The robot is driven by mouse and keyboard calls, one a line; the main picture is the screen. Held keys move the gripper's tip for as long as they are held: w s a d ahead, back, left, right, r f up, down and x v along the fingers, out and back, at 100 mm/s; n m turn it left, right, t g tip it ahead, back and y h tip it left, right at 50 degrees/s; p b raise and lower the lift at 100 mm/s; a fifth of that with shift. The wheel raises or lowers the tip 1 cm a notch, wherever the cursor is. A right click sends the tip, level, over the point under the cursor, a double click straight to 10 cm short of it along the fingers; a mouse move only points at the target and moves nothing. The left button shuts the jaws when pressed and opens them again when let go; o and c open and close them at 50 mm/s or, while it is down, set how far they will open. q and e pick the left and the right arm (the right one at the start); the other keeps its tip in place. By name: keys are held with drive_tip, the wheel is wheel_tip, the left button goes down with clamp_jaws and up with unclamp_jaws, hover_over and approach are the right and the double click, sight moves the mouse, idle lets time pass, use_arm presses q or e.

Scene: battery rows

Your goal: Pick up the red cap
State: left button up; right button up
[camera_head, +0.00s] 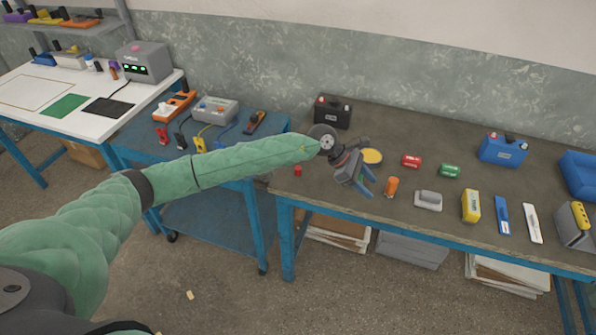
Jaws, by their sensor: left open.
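A small red cap (298,170) sits on the dark workbench (330,160) near its left end, left of my left gripper. My left gripper (370,187) hangs above the bench with its blue-tipped fingers apart and nothing between them. It is to the right of the red cap and clear of it. My left arm reaches in from the left, and its green sleeve ends just above and beside the cap. My right gripper is not in view.
An orange cylinder (391,187) stands just right of the gripper. A yellow dish (372,156), a red cylinder (411,161), a green cylinder (449,171) and a grey block (428,200) lie nearby. A black battery (332,112) stands behind. A blue cart (215,215) adjoins the bench's left side.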

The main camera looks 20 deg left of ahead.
use_arm(q)
drive_tip(key=w+a+f+m+y, duration=0.1)
drive_tip(key=w+a+y, duration=0.2)
drive_tip(key=a, duration=0.3)
drive_tip(key=w+a+f+m+y, duration=0.1)
drive_tip(key=w+a+y, duration=0.2)
drive_tip(key=a, duration=0.4)
drive_tip(key=y, duration=0.4)
approach(298, 168)
drive_tip(key=shift+w+f+m, duration=0.3)
drive_tip(key=shift+w+f, duration=0.05)
drive_tip(key=shift+f, duration=0.1)
drive_tip(key=shift+a, duration=0.25)
drive_tip(key=shift+f+p, duration=0.4)
drive_tip(key=shift+f, duration=0.8)
drive_tip(key=shift+s+f+p, duration=0.1)
drive_tip(key=shift+f+p, duration=0.15)
drive_tip(key=shift+p, duration=0.35)
drive_tip(key=f+p, duration=0.3)
drive_tip(key=shift+s+d+f, duration=0.15)
drive_tip(key=shift+s+f, duration=0.2)
drive_tip(key=shift+f, duration=0.55)
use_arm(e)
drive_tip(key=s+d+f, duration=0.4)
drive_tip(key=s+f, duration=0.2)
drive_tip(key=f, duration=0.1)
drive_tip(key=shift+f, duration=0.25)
